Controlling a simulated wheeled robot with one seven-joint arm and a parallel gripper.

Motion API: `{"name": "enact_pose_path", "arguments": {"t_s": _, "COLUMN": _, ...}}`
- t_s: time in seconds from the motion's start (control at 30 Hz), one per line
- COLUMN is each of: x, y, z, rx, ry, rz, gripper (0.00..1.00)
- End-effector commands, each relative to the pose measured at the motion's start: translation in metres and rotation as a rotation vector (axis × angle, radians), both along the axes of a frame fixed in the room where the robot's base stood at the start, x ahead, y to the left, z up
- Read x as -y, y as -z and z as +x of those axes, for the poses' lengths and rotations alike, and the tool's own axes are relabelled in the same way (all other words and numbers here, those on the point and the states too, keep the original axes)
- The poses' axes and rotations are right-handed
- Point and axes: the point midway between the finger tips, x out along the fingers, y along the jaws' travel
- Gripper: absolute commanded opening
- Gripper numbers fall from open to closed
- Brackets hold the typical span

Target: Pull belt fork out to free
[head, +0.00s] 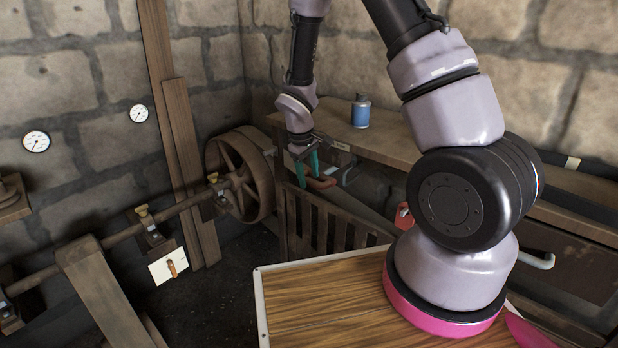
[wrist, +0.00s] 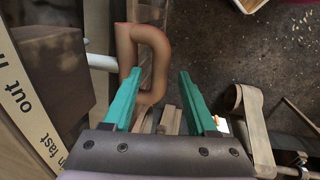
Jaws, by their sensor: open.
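The belt fork's handle looks to be the orange-brown D-shaped grip (wrist: 158,42) in the wrist view, on a pale rod (wrist: 103,62) from a block at left. In the head view the handle (head: 322,183) shows at the bench's front edge, beside my gripper (head: 309,174). My gripper, with two teal fingers, is open; in the wrist view (wrist: 159,72) the handle's lower part appears between the fingers, closer to the left one. I cannot tell whether they touch. A plate (wrist: 32,92) lettered "out" and "fast" lies left of the handle. The fork's prongs are not identifiable.
A large wheel (head: 240,176) on a shaft (head: 184,206) stands left of my gripper. A slatted wooden fence (head: 331,226) is below it. A blue can (head: 361,111) stands on the bench (head: 398,146) behind. A belt (wrist: 256,125) runs at right in the wrist view.

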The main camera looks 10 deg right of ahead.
Motion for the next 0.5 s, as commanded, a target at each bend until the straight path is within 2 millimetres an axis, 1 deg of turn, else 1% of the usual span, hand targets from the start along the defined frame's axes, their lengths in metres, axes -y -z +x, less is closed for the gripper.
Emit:
{"name": "enact_pose_path", "arguments": {"t_s": 0.03, "x": 0.0006, "y": 0.0045, "z": 0.0003, "rx": -0.001, "ry": 0.0, "rz": -0.001, "gripper": 0.58}}
{"name": "enact_pose_path", "arguments": {"t_s": 0.13, "x": 0.0012, "y": 0.0085, "z": 0.0009, "rx": 0.0, "ry": 0.0, "rz": 0.0, "gripper": 0.58}}
{"name": "enact_pose_path", "arguments": {"t_s": 0.4, "x": 0.0014, "y": 0.0092, "z": 0.0012, "rx": 0.001, "ry": 0.0, "rz": 0.001, "gripper": 0.58}}
{"name": "enact_pose_path", "arguments": {"t_s": 0.47, "x": 0.0014, "y": 0.0092, "z": 0.0012, "rx": 0.001, "ry": 0.0, "rz": 0.001, "gripper": 0.35}}
{"name": "enact_pose_path", "arguments": {"t_s": 0.5, "x": 0.0014, "y": 0.0091, "z": 0.0012, "rx": 0.001, "ry": 0.0, "rz": 0.001, "gripper": 0.2}}
